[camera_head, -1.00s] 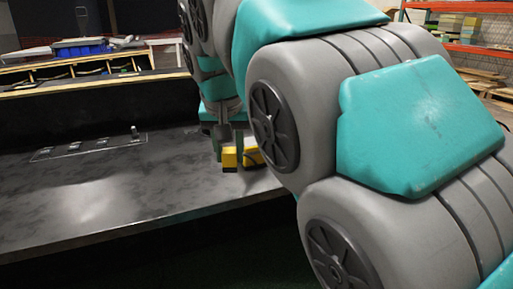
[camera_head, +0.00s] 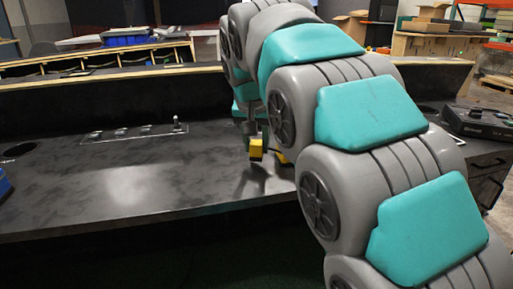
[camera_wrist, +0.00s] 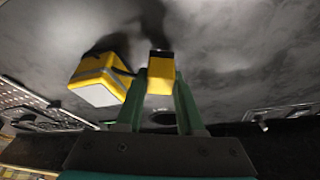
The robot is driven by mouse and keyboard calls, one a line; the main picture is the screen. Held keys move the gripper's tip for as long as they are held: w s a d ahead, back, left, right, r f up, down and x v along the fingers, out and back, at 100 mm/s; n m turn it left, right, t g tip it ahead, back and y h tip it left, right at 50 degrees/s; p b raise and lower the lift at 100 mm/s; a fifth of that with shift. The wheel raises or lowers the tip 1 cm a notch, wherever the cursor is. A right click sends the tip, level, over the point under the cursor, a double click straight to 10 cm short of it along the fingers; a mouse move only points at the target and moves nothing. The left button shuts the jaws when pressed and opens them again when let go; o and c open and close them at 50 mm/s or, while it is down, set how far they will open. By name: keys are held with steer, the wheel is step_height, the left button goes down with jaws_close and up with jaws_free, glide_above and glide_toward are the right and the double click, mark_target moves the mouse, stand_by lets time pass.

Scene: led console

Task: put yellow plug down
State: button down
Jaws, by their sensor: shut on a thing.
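My gripper (camera_wrist: 160,95) has green fingers and is shut on the yellow plug (camera_wrist: 160,74), a small yellow block with a dark end. In the head view the held plug (camera_head: 256,148) is over the dark counter (camera_head: 120,195), seemingly a little above its top. A second yellow block (camera_wrist: 98,82) with a pale face and a dark band is beside the held plug in the wrist view. In the head view this block (camera_head: 281,156) is right of the plug, partly hidden by my arm.
A panel strip with small switches (camera_head: 135,132) lies on the counter, left of my gripper. A round dark hole (camera_head: 18,150) and a blue thing (camera_head: 2,182) are at the far left. A dark case (camera_head: 478,122) stands at the right. The counter's left middle is clear.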

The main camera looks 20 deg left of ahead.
steer(key=shift+f, duration=0.65)
steer(key=shift+f, duration=0.15)
steer(key=c, duration=0.5)
jaws_free()
steer(key=v, duration=1.2)
